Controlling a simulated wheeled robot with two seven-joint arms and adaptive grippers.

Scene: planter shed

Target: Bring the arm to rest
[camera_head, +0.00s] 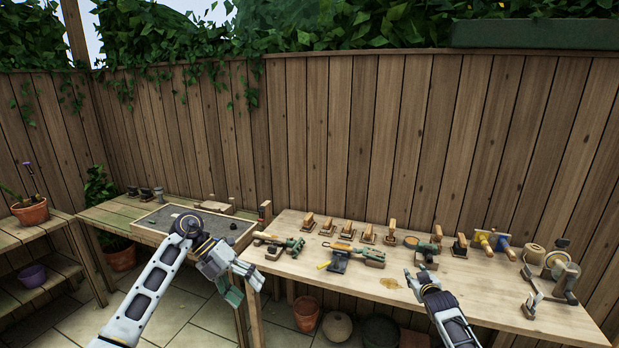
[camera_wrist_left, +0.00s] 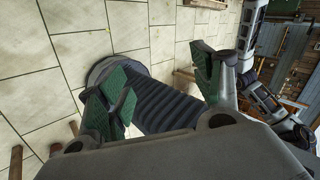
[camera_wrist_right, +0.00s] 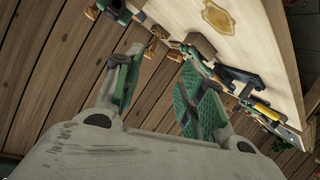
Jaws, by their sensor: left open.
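My left gripper (camera_head: 243,283) hangs low in front of the gap between the sand-tray table and the long workbench. Its jaws are apart and empty; in the left wrist view the green-padded fingers (camera_wrist_left: 160,78) point down over floor tiles, with part of my own body behind them. My right gripper (camera_head: 418,278) is above the front of the long workbench (camera_head: 480,300). In the right wrist view its green-padded fingers (camera_wrist_right: 160,72) are apart with nothing between them. The bench is beyond them, and any distance to its top is hard to tell.
Clamps, wooden-handled tools and a yellow-handled tool (camera_head: 338,262) crowd the workbench. A twine ball (camera_head: 534,254) sits at its right. A sand tray (camera_head: 157,236) lies on the left table. Pots (camera_head: 306,312) stand under the bench. Tiled floor is open at lower left.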

